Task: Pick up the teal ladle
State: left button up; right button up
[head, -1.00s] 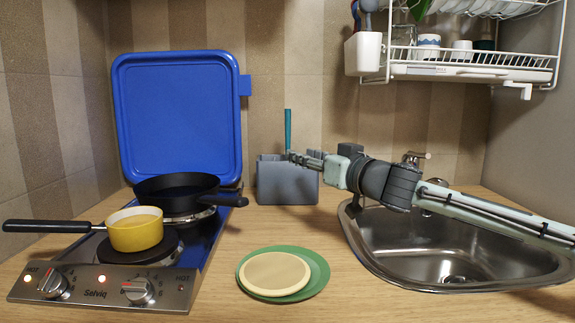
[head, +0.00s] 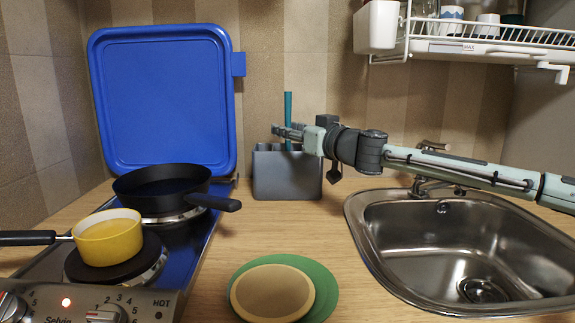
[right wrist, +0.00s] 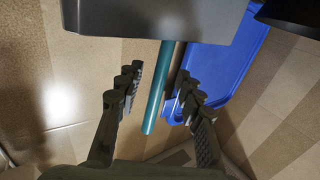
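The teal ladle (head: 288,107) stands upright in a grey utensil holder (head: 285,182) at the back wall; only its straight handle shows above the rim. My right gripper (head: 283,131) is at the handle, just above the holder. In the right wrist view the right gripper (right wrist: 159,72) is open, with a finger on each side of the teal handle (right wrist: 159,95) and gaps between. The holder (right wrist: 150,20) fills the top of that view. The ladle's lower end is hidden inside the holder. My left gripper is not in view.
A blue hob lid (head: 165,100) stands raised at left behind the hob. A black pan (head: 160,187) and a yellow saucepan (head: 108,242) sit on it. A green plate (head: 325,290) lies in front. The sink (head: 440,250) is at right, below a dish rack (head: 490,42).

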jog(key=shift+w+a, duration=0.25)
jog(key=shift+w, duration=0.2)
grip_shut()
